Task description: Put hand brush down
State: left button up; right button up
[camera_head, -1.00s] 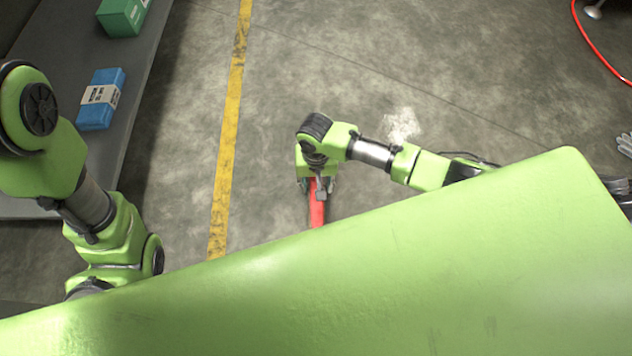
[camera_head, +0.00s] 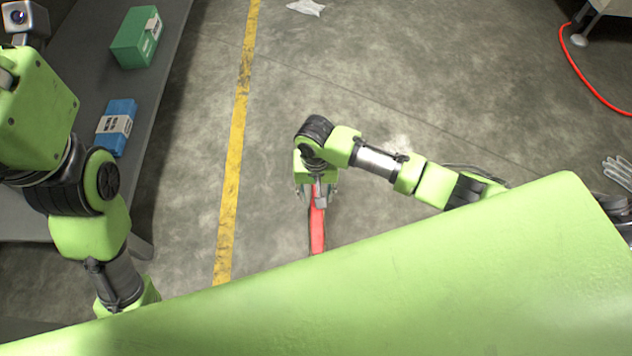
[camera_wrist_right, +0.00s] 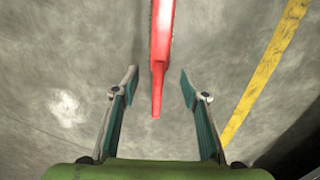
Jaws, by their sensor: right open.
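The red hand brush (camera_head: 317,232) lies below my right arm in the head view, partly hidden by the gripper. Its far end runs close to my green body's edge. In the right wrist view the red brush (camera_wrist_right: 160,50) runs down from the top edge, and its narrow handle end lies between the fingers. My right gripper (camera_wrist_right: 158,78) is open, with a clear gap on both sides of the handle. It also shows in the head view (camera_head: 317,190), pointing down. Whether the brush rests fully on the floor is hard to tell. My left arm is at the left; its fingers are out of view.
A grey table (camera_head: 85,70) at the left holds a green box (camera_head: 137,37) and a blue pack (camera_head: 116,127). A yellow line (camera_head: 236,140) crosses the concrete floor. A glove (camera_head: 618,172) and red hose (camera_head: 580,70) lie at the right; a white item (camera_head: 306,7) lies at the top.

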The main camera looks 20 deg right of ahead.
notch_tip(320, 180, up, 2)
jog(key=shift+r+p, duration=0.25)
jog(key=shift+p, duration=0.25)
